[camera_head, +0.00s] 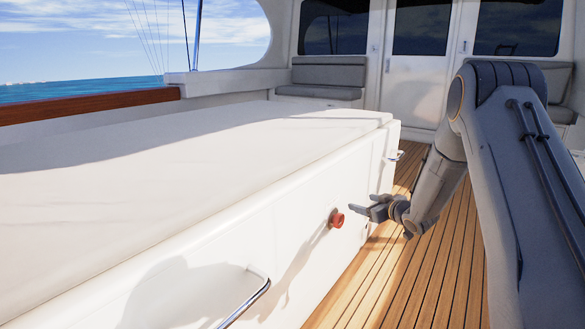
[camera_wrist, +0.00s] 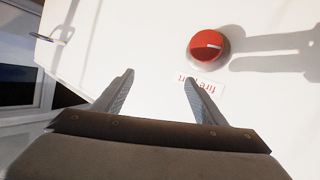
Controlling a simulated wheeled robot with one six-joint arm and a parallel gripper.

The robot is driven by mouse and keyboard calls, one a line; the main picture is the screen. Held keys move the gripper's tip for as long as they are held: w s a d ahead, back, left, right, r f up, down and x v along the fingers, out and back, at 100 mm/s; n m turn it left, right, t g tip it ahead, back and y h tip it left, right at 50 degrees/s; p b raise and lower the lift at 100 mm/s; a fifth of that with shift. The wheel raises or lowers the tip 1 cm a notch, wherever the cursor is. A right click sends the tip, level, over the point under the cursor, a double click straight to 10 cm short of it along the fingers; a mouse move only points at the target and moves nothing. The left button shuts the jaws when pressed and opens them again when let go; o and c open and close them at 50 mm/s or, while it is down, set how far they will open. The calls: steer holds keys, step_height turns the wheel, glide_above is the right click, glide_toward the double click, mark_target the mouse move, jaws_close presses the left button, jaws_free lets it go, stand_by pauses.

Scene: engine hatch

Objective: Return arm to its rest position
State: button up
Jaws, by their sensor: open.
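My arm reaches in from the right in the head view, bent at the elbow. My gripper (camera_head: 366,208) is at the side wall of the white engine hatch (camera_head: 215,265). In the wrist view my gripper (camera_wrist: 158,85) has its two fingers spread apart with nothing between them. A red round knob (camera_head: 336,218) sits on the hatch wall, just left of the fingertips in the head view. In the wrist view the red knob (camera_wrist: 208,45) lies beyond the right finger, apart from it, with a white mark on its face. A label with red lettering (camera_wrist: 202,84) is beside it, partly hidden by the finger.
A metal handle (camera_head: 246,300) stands out from the hatch wall at the front. A small metal latch (camera_head: 396,155) is at its far end. Wooden deck (camera_head: 440,270) lies free to the right of the hatch. A grey seat (camera_head: 320,92) and white doors (camera_head: 415,90) are at the back.

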steer(key=s+a+r+m+g+h, duration=0.15)
steer(key=s+g, duration=0.25)
steer(key=s, duration=1.1)
steer(key=s+a+m+g+h, duration=0.2)
steer(key=s+a+m+g, duration=0.1)
steer(key=s, duration=1.2)
steer(key=s+a+r+m+g+h, duration=0.15)
steer(key=s+g, duration=0.25)
steer(key=s, duration=1)
steer(key=s+a+r+n+g+y, duration=0.1)
steer(key=s+a+r+n, duration=0.25)
steer(key=s+a, duration=0.6)
steer(key=s+a+r+n+g+y, duration=0.15)
steer(key=s+a+r, duration=0.45)
steer(key=a, duration=0.6)
steer(key=d+r+m+h+p, duration=0.1)
steer(key=d+r+m+p, duration=0.1)
steer(key=d+r+p, duration=0.8)
steer(key=d+r+m+h+p, duration=0.1)
steer(key=d+r+m+p, duration=0.2)
steer(key=d+r+p, duration=0.7)
step_height(320, 180, up, 5)
steer(key=p, duration=1.5)
steer(key=shift+s+d+h, duration=0.15)
steer(key=shift+s+h, duration=0.2)
